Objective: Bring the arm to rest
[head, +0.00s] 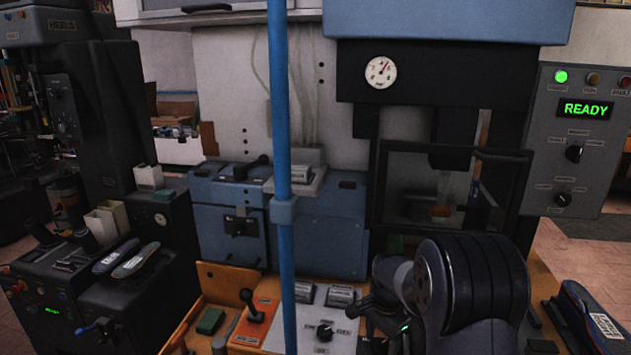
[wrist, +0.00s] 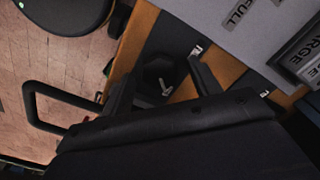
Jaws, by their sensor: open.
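My gripper (wrist: 163,84) is open in the wrist view, its two dark fingers spread apart. Nothing is held between them. A dark rounded knob or foot (wrist: 162,68) shows beyond the gap, over an orange-brown surface; I cannot tell its distance. In the head view my arm comes in from the lower right, and its gripper end hangs low over the front of the bench, right of the control panel (head: 318,297). The fingers are hard to make out there.
A blue upright post (head: 279,120) stands before the bench. The press has a clear guard (head: 425,190), a dial gauge (head: 381,72) and a side panel reading READY (head: 586,108). An orange lever box (head: 256,318) is left of the control panel. Shoe soles (head: 135,260) lie at left.

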